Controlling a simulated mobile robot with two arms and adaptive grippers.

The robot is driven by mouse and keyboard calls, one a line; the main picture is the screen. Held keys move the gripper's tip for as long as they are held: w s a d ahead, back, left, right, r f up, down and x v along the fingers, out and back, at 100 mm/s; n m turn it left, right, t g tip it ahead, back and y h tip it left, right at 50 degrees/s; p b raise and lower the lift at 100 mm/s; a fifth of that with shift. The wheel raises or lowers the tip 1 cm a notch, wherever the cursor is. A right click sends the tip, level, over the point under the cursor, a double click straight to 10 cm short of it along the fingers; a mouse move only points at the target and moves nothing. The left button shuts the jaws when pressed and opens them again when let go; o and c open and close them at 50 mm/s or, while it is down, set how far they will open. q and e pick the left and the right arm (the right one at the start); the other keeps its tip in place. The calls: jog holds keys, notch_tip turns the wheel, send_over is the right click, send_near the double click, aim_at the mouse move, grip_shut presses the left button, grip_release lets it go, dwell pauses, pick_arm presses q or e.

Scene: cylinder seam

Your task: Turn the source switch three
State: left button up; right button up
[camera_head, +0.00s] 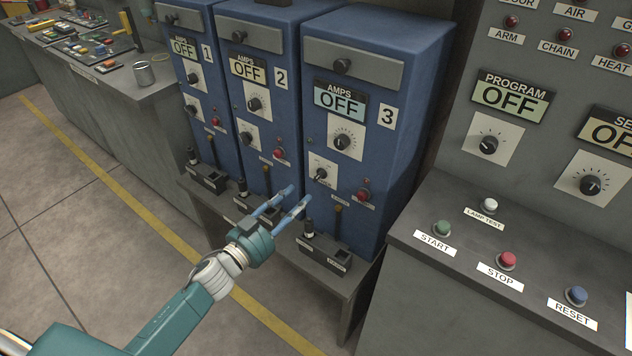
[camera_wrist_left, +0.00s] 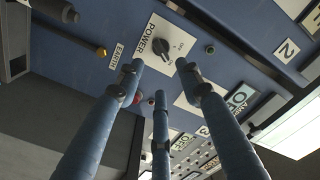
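Source three is the blue cabinet (camera_head: 390,100) marked 3, with a display (camera_head: 340,99) reading OFF. Its power switch (camera_head: 321,174) is a small black knob on a white plate at the lower left of its face. In the left wrist view a black POWER knob (camera_wrist_left: 160,46) on a white plate lies just beyond my fingertips. My left gripper (camera_head: 299,195) is in front of the cabinet's lower left part, below the knob. In the left wrist view its fingers (camera_wrist_left: 157,72) are spread and empty, and seem apart from the knob. My right gripper is not in view.
Cabinets 2 (camera_head: 262,85) and 1 (camera_head: 193,75) stand to the left, both reading OFF. A red button (camera_head: 363,195) sits right of the switch. Terminal posts (camera_head: 308,228) stand on the ledge below. A grey console (camera_head: 505,250) with several buttons is at right.

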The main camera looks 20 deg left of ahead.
aim_at(317, 179)
pick_arm(q)
jog(key=x, duration=0.6)
jog(key=shift+w+f, duration=0.1)
jog(key=shift+w, duration=0.25)
jog(key=shift+x, duration=0.8)
jog(key=shift+f, duration=0.1)
jog(key=c, duration=0.9)
grip_shut()
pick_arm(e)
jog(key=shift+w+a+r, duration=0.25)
